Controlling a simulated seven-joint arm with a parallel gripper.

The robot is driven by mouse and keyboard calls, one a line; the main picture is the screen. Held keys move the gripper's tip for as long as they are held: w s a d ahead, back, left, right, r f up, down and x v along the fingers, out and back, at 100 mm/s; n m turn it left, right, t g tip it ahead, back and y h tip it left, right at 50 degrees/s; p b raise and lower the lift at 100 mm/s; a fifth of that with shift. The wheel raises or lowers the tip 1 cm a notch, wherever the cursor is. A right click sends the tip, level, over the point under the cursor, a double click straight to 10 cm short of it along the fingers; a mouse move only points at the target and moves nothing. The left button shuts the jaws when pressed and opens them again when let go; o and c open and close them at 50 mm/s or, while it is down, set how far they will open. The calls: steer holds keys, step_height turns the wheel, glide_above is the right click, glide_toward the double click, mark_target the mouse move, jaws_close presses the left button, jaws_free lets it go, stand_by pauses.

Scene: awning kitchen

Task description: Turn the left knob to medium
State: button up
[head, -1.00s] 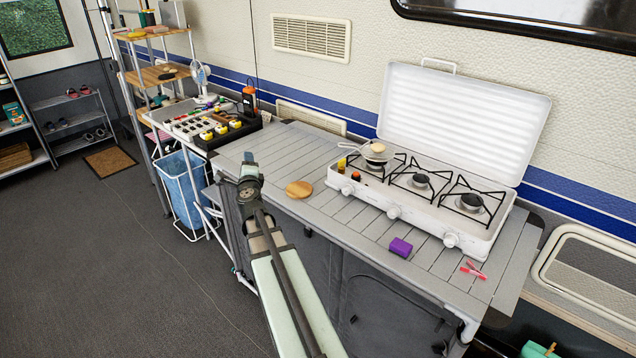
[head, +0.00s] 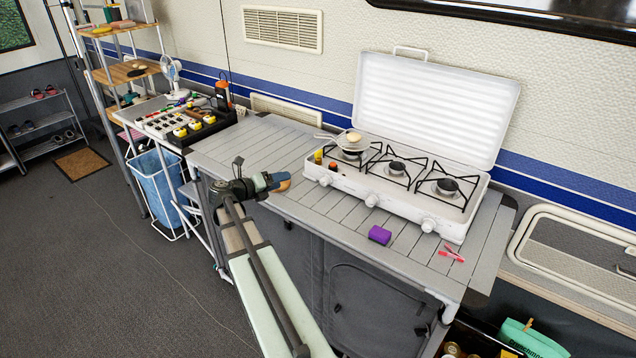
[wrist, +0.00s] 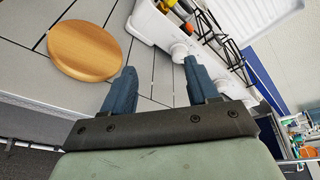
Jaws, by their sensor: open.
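The white camping stove (head: 400,205) stands on the grey slatted counter with its lid up. Its left knob (head: 325,180) is at the left end of the front face; the middle knob (head: 371,200) and right knob (head: 429,225) are farther right. My gripper (head: 280,181) is to the left of the left knob, apart from it. In the wrist view the gripper (wrist: 160,66) is open and empty. A white knob (wrist: 180,49), apparently the left one, shows just beyond the right fingertip. The knob's setting is too small to read.
A round wooden board (wrist: 85,50) lies on the counter, mostly hidden behind my gripper in the head view. A pan (head: 349,138) sits on the left burner. A purple block (head: 380,235) and a red-pink item (head: 451,254) lie before the stove.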

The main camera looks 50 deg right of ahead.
mark_target(321, 181)
steer(key=s+m+g, duration=0.2)
steer(key=s, duration=0.1)
steer(key=shift+a+g+y, duration=0.3)
steer(key=shift+a+y, duration=0.1)
steer(key=x, duration=1.3)
steer(key=shift+d+f, duration=0.1)
steer(key=shift+d, duration=0.25)
